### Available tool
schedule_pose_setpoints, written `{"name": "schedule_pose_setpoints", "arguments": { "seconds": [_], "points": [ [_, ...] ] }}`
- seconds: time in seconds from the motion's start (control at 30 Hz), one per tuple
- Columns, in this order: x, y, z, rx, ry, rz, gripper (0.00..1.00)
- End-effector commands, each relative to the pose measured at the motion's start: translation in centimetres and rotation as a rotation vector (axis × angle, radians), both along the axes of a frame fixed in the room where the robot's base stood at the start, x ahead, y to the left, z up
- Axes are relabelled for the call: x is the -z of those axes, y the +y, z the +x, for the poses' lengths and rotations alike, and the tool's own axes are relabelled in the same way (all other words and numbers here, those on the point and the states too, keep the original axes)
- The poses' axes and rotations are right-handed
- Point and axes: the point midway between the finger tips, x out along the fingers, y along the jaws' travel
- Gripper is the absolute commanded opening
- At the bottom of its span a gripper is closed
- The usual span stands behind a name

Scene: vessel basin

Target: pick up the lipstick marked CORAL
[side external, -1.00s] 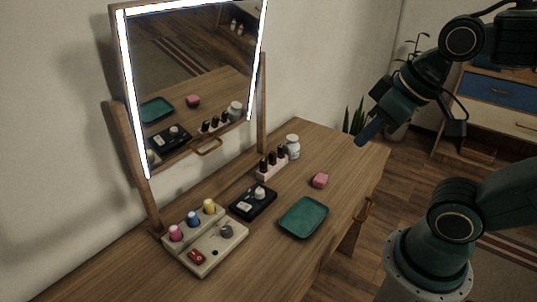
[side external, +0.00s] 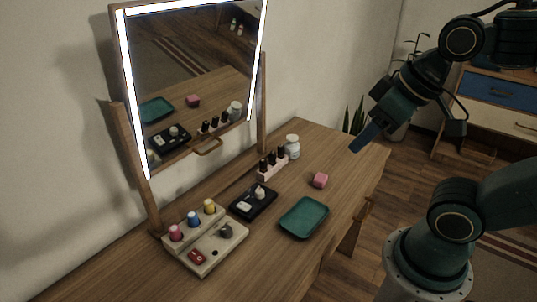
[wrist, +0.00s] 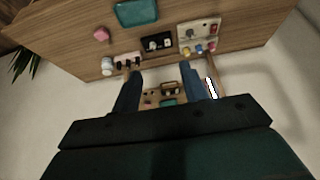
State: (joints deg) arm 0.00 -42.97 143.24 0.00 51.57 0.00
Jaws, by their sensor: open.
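A pale organiser tray (side external: 206,262) stands at the front left of the table. Pink (side external: 176,233), blue (side external: 193,219) and yellow (side external: 209,207) capped cylinders stand upright in its back row; they also show small in the wrist view. A small red piece (side external: 197,257) lies on the tray beside a grey knob (side external: 226,230). No CORAL marking is readable, so I cannot tell which thing is that lipstick. My gripper (side external: 357,144) is open and empty, high above the table's right end, far from the tray; its two fingers (wrist: 164,84) show apart in the wrist view.
A black tray (side external: 253,203), a teal tray (side external: 304,218), a pink block (side external: 320,180), a pink rack (side external: 271,171) with dark-capped bottles and a white jar (side external: 293,146) stand on the table. A lit mirror (side external: 190,80) rises behind. The front right of the tabletop is clear.

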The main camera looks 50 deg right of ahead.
Motion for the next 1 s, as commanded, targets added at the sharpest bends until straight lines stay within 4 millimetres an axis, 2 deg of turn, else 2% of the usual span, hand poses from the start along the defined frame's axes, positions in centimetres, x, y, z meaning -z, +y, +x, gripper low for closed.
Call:
{"name": "schedule_pose_setpoints", "arguments": {
  "seconds": [0.17,0.37,0.7,1.0],
  "points": [
    [-0.2,0.0,0.3,0.012,0.004,0.005,0.44],
    [-1.1,-0.3,2.0,0.072,0.029,0.034,0.44],
    [-3.0,-1.6,8.3,0.289,0.11,0.13,0.44],
    [-3.2,-3.8,14.8,0.5,0.182,0.213,0.44]
  ]
}}
